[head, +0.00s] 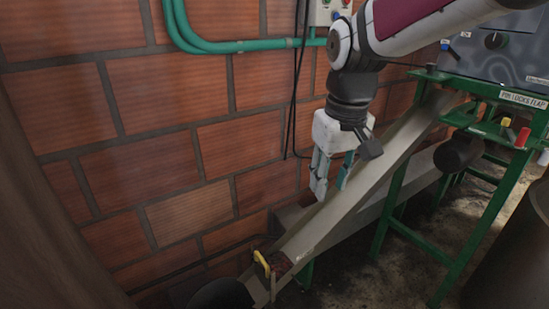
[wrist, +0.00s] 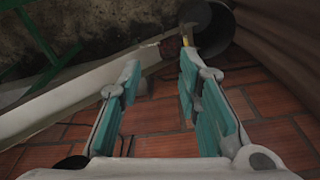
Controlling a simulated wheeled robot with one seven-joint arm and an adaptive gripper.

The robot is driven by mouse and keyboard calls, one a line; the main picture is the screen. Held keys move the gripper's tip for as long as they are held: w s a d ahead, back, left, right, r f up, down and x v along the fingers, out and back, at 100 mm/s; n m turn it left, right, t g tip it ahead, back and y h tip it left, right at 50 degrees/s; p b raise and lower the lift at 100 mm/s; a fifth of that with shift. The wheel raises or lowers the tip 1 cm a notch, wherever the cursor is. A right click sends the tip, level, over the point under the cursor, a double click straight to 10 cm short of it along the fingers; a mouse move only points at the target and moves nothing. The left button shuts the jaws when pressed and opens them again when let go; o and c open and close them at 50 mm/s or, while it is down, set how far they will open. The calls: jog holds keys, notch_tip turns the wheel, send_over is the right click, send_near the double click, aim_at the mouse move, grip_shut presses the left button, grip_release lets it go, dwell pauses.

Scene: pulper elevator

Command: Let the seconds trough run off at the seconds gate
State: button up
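A grey sloping trough (head: 365,178) runs from the green stand down to the lower left. A small label near its lower end is too small to read. A yellow handle (head: 261,263) stands at that lower end, likely on the gate; it also shows in the wrist view (wrist: 186,41), beyond the fingertips. My gripper (head: 331,194) points down above the trough, up and to the right of the handle and apart from it. In the wrist view my gripper (wrist: 160,68) has its teal-padded fingers spread with nothing between them. The trough's contents are hidden.
A dark round container (head: 222,294) sits below the lower end. A second, lower trough (head: 395,196) runs behind. The green stand (head: 410,240) with its labelled panel is at the right. A brick wall (head: 160,150) is close behind; a brown barrel-like shape (head: 515,240) stands front right.

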jog(key=w+a+f+n+g+b, duration=0.1)
jog(key=w+a+f+b, duration=0.2)
jog(key=w+a+f, duration=0.35)
jog(key=n+g+y+b, duration=0.1)
jog(key=n+g+b, duration=0.1)
jog(key=b, duration=0.4)
send_near(262, 258)
jog(key=f+b, duration=0.1)
jog(key=f, duration=0.1)
jog(key=f+b, duration=0.1)
jog(key=f, duration=0.2)
jog(key=s+a+f+b, duration=0.1)
jog(key=f, duration=0.2)
grip_shut()
